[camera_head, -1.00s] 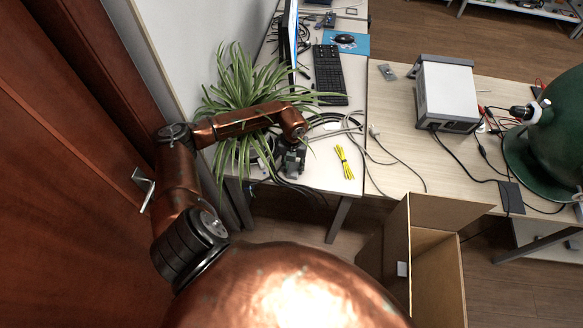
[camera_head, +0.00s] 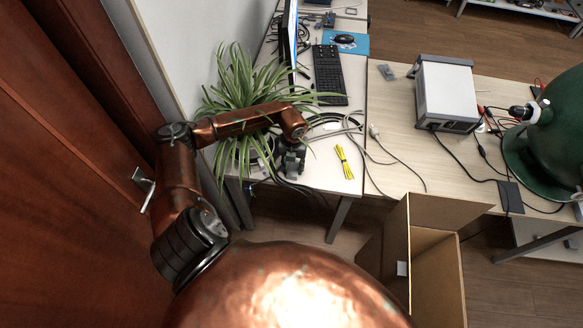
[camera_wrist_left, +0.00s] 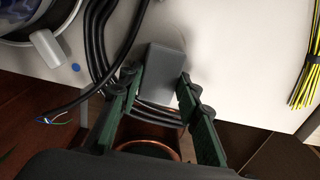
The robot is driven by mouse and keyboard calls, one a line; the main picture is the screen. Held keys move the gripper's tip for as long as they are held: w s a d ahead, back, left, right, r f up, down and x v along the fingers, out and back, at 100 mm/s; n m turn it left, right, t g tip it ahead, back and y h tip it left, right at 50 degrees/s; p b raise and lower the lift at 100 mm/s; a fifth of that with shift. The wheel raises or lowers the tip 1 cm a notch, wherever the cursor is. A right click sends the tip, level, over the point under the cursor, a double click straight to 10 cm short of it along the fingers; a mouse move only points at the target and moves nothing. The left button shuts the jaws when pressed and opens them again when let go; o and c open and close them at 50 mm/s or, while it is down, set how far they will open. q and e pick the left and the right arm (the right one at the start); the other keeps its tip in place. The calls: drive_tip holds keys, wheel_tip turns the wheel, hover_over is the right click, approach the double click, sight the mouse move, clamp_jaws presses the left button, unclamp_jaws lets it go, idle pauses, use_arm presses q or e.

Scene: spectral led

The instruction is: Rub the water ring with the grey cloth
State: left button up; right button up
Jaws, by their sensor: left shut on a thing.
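The grey cloth (camera_wrist_left: 166,72) shows in the left wrist view as a smooth, block-like grey piece. My left gripper (camera_wrist_left: 158,100) is shut on it, with one dark green finger on each side. The cloth is over the white desk top near its front edge; I cannot tell whether it touches the surface. A faint curved mark, perhaps the water ring (camera_wrist_left: 208,44), shows on the white top just right of the cloth. In the head view my left gripper (camera_head: 292,162) is low over the desk corner, beside the plant, and the cloth cannot be made out there. My right gripper is not in view.
Black cables (camera_wrist_left: 98,45) run close left of the cloth. A yellow cable bundle (camera_head: 344,162) lies to the right. A leafy plant (camera_head: 240,85) overhangs the desk by my arm. A keyboard (camera_head: 329,75) lies behind, and an open cardboard box (camera_head: 437,265) stands below the desk.

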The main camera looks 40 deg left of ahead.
use_arm(q)
drive_tip(key=shift+w+a+b, duration=0.4)
drive_tip(key=shift+w, duration=0.25)
drive_tip(key=shift+w+a+b, duration=0.4)
drive_tip(key=shift+w, duration=0.2)
drive_tip(key=shift+w+a+r, duration=0.15)
drive_tip(key=shift+w+a, duration=0.05)
drive_tip(key=shift+w, duration=0.25)
drive_tip(key=shift+r, duration=0.1)
drive_tip(key=shift+s, duration=0.1)
